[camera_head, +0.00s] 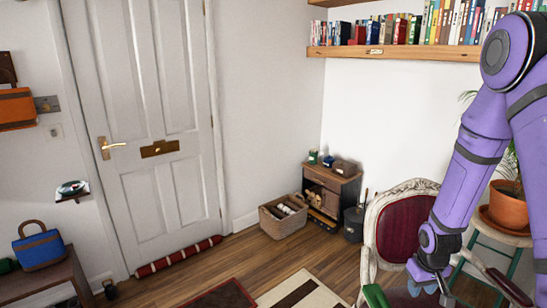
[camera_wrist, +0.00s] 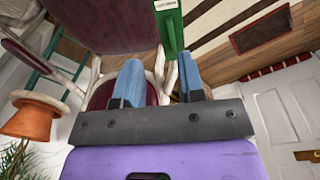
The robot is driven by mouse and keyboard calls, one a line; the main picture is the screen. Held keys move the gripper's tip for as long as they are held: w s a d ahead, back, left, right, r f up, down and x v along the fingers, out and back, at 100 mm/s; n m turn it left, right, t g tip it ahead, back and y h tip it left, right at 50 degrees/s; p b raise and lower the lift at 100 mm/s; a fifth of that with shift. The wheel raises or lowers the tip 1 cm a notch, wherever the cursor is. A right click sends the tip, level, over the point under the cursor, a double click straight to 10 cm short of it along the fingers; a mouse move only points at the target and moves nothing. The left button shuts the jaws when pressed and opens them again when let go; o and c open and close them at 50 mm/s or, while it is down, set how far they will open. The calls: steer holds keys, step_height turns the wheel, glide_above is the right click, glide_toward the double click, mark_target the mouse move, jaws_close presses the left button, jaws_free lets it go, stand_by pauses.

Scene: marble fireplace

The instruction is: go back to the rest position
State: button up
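My gripper (camera_head: 428,272) hangs at the lower right in the head view, in front of the carved chair (camera_head: 401,222) with maroon upholstery. In the wrist view its two blue fingers (camera_wrist: 160,78) stand apart with nothing between them. A green object (camera_wrist: 169,28) with a small white label lies beyond the fingertips, at the edge of the maroon chair seat (camera_wrist: 105,24). It shows partly at the bottom of the head view (camera_head: 376,296), apart from my gripper. My purple arm comes down from the upper right.
A plant in a terracotta pot (camera_head: 508,207) stands on a green-legged stool (camera_head: 496,236) close to my arm. A bookshelf (camera_head: 397,53) is on the wall above. A basket (camera_head: 283,218) and small cabinet (camera_head: 331,190) stand in the corner. The wood floor (camera_head: 240,262) before the door (camera_head: 150,150) is mostly clear.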

steer(key=s+a+r+t, duration=0.1)
steer(key=s+a+r, duration=0.1)
steer(key=r, duration=1)
steer(key=s+a+r+t, duration=0.1)
steer(key=s+a+r, duration=0.15)
steer(key=r, duration=0.95)
steer(key=s+a+r+t, duration=0.1)
steer(key=s+a+r, duration=0.1)
steer(key=s+r, duration=0.5)
steer(key=s+a+r+t, duration=0.1)
steer(key=s+a+r, duration=0.2)
steer(key=s+r, duration=0.4)
steer(key=s, duration=0.3)
steer(key=shift+a+r+m+y, duration=0.2)
steer(key=shift+a+m+y, duration=0.1)
steer(key=shift+m, duration=0.1)
